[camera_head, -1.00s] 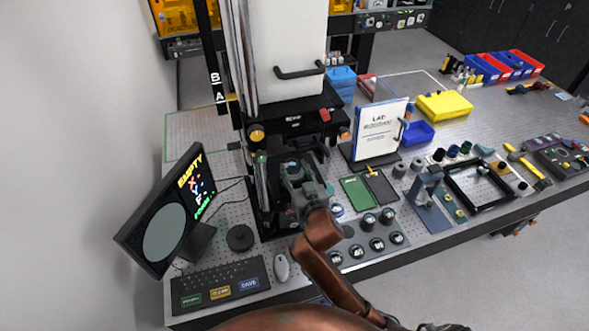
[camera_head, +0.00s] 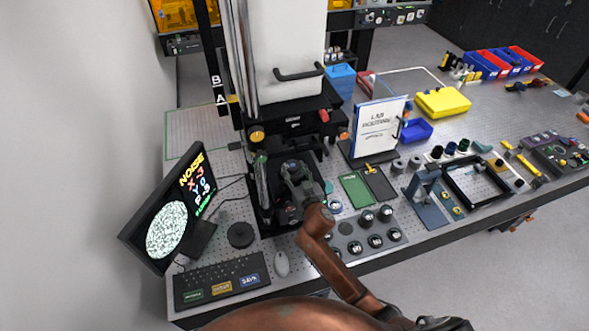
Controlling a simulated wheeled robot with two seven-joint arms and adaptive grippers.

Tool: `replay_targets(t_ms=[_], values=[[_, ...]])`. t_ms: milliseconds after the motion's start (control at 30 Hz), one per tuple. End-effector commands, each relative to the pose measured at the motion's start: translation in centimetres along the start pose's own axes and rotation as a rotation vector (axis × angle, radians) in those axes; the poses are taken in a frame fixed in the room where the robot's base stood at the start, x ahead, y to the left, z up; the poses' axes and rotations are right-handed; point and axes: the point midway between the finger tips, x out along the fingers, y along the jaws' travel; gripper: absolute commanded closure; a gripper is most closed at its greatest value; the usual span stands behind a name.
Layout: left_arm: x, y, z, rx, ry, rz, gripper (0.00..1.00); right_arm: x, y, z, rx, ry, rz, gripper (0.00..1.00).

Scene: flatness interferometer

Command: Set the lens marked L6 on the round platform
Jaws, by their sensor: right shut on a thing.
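My right gripper (camera_head: 290,172) reaches into the tall interferometer, below its dark head. It is shut on a lens, which my fingers and wrist almost wholly hide; its mark cannot be read. The round platform is hidden behind the gripper at the instrument's base (camera_head: 266,218). I cannot tell whether the lens touches it. The monitor (camera_head: 167,228) on the left reads NOISE with X and Y values and a speckled disc. My left gripper is not in view.
A grey tray (camera_head: 347,254) with several dark lenses stands right of my forearm. The instrument's column (camera_head: 241,60) and head (camera_head: 290,120) crowd the gripper. A sign stand (camera_head: 378,130), keyboard (camera_head: 222,280), mouse (camera_head: 281,263) and black puck (camera_head: 240,235) stand around.

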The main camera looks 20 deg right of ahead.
Motion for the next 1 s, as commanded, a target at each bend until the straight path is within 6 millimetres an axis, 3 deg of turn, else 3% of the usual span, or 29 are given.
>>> replay_targets(t_ms=[267,300,500,867,1000], values=[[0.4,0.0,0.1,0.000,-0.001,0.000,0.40,0.1,0.0,0.4,0.001,0.000,0.000,0.90],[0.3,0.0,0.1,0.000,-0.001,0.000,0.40,0.0,0.0,0.3,0.001,0.000,0.000,0.58],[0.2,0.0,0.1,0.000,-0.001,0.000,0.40,0.0,0.0,0.2,0.000,0.000,0.000,0.44],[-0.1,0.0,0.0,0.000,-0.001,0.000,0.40,0.0,0.0,-0.2,-0.001,0.000,0.000,0.43],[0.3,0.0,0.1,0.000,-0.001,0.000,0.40,-1.7,0.0,0.1,0.001,-0.001,0.001,0.43]])
